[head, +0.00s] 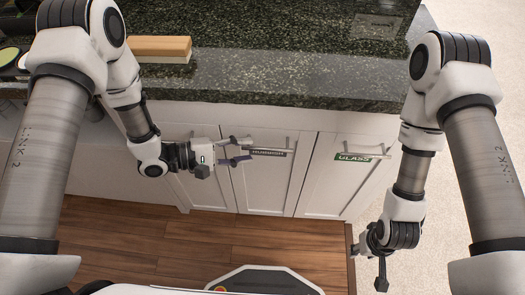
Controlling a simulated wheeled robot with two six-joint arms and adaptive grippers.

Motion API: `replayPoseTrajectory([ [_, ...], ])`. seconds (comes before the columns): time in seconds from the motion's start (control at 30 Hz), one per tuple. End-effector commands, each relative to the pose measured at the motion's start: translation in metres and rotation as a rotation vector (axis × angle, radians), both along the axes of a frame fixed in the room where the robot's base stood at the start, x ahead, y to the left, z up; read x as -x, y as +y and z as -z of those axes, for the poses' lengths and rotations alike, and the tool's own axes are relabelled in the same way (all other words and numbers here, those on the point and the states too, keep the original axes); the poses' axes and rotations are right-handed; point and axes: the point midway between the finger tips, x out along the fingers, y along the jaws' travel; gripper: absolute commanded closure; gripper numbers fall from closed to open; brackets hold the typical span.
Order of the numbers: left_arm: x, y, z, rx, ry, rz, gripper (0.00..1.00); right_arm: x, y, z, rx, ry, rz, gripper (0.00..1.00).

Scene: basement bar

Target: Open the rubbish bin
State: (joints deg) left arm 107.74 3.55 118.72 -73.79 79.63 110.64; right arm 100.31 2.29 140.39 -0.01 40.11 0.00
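A white front panel (265,180) in the counter carries a dark label (268,153) that is too small to read surely, and a horizontal bar handle (285,150). To its right a similar panel (335,190) has a green label reading GLASS (353,157) and its own bar handle. My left gripper (243,151) is open, its two fingers pointing right, at the left end of the dark-labelled panel's handle. I cannot tell if it touches the handle. My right gripper (370,270) hangs low at the right, away from the panels; its finger opening is unclear.
A dark speckled countertop (290,75) overhangs the panels. A wooden block (160,48) lies on it at the left. The wooden floor (140,240) before the panels is clear; pale carpet (440,225) lies at the right.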

Motion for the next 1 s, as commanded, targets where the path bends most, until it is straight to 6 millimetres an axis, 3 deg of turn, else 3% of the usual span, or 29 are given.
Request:
replayPoseTrajectory([
  [0.23,-0.012,-0.043,0.01,-0.003,0.0,0.004,0.63,0.0,0.0,0.001,0.0,0.001,0.0,0.6],
  [0.57,-0.015,-0.051,0.012,-0.001,0.0,0.0,0.63,0.0,0.0,0.001,0.0,0.001,0.0,0.6],
  [0.67,-0.015,-0.05,0.012,-0.001,0.0,0.0,0.98,0.0,0.0,0.001,0.0,0.001,0.0,0.6],
  [1.0,-0.014,-0.05,0.011,-0.002,0.001,0.0,1.0,0.0,0.0,0.0,0.0,0.001,0.0,0.6],
])
